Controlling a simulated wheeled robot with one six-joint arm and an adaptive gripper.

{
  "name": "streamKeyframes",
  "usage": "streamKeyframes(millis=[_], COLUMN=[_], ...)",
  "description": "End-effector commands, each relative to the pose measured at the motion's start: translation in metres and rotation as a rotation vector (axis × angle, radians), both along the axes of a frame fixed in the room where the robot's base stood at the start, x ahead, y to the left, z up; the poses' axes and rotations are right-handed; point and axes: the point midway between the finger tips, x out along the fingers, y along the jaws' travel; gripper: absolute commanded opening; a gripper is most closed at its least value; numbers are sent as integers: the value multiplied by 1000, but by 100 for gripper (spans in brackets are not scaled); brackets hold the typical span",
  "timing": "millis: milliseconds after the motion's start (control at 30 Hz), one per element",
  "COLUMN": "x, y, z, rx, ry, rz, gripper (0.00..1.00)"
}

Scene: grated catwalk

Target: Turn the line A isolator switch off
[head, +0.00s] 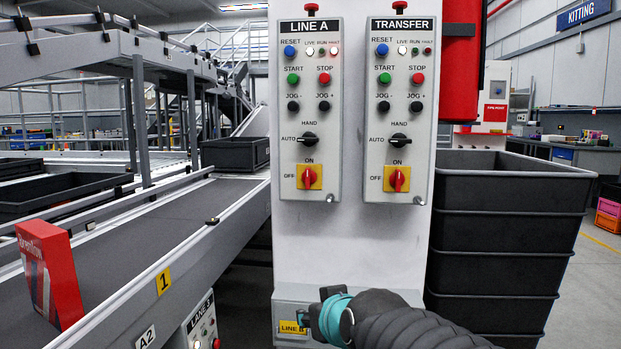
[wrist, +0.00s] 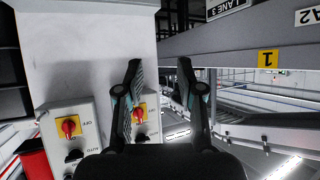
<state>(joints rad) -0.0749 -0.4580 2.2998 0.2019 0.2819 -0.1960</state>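The line A panel (head: 310,110) is on the left of the white column face. Its isolator switch (head: 309,177) is a red knob on a yellow plate, with ON above and OFF at the left. The knob looks upright, toward ON. In the wrist view, which is upside down, the line A switch (wrist: 139,114) shows just beside my left-hand finger, partly covered. My gripper (wrist: 158,62) is open and empty, its two fingers apart. In the head view my gripper (head: 326,316) is low before the column, below the panel, not touching the switch; its fingertips are hard to make out.
The transfer panel (head: 400,105) beside it has a similar red isolator (head: 397,179). A conveyor (head: 150,245) with a red box (head: 48,275) runs at the left. A LINE B label (head: 292,328) is below.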

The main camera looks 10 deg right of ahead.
Motion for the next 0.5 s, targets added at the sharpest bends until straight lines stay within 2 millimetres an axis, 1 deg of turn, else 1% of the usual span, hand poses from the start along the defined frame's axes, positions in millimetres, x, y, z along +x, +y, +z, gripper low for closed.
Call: streamKeyframes(millis=[33, 67, 100, 167, 200, 300, 400, 500], x=[29, 45, 65, 93, 111, 151, 182, 203], y=[5, 7, 9, 11, 12, 12, 9, 5], z=[11, 21, 33, 50, 61, 85, 103, 115], rx=[5, 7, 8, 9, 7, -5, -26, -55], ry=[-76, -127, -195, -293, -360, -516, -655, -771], rz=[-2, -8, -17, -36, -52, -111, -186, -265], gripper=[38, 38, 38, 38, 38, 38, 38, 38])
